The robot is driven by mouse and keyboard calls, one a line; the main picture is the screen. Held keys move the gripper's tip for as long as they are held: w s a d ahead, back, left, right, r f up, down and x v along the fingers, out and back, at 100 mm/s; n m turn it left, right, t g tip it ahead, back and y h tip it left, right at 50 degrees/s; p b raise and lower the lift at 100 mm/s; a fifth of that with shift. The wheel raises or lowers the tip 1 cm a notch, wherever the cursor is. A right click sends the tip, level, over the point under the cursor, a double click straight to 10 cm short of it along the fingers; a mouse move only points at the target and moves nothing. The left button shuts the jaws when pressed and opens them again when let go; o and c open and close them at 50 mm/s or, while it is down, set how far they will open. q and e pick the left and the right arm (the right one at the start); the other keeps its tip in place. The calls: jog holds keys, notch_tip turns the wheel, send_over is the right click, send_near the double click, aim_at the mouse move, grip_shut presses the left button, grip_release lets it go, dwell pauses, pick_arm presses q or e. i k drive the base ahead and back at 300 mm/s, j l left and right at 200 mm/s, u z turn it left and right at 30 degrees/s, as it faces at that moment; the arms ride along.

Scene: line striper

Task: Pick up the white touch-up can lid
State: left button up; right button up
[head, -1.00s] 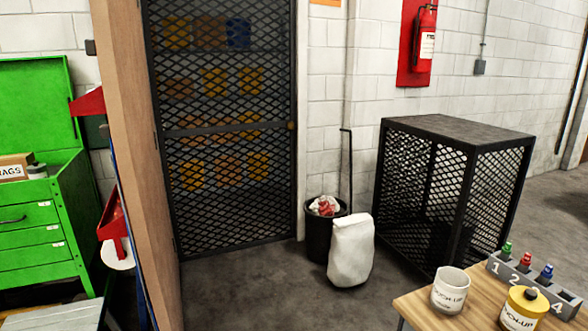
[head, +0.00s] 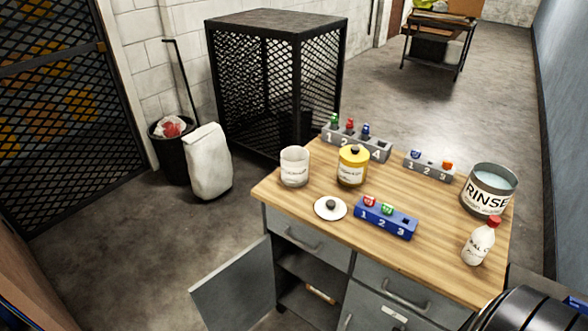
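The white lid (head: 330,208) is a flat round disc with a dark knob on top. It lies on the wooden bench top (head: 440,230) near the front left edge, left of the blue numbered rack (head: 385,218). The open white touch-up can (head: 294,167) stands behind it, at the bench's left corner. A yellow touch-up can (head: 353,167) with its lid on stands to the right of the white can. Neither of my grippers is in the head view.
Grey numbered racks (head: 357,143) (head: 429,166) stand at the back. A rinse tub (head: 488,189) and a red-capped bottle (head: 479,241) stand at the right. An open cabinet door (head: 235,286) juts out below the bench. The floor at left is mostly clear.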

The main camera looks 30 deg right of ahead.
aim_at(332, 208)
jog(key=z, duration=1.3)
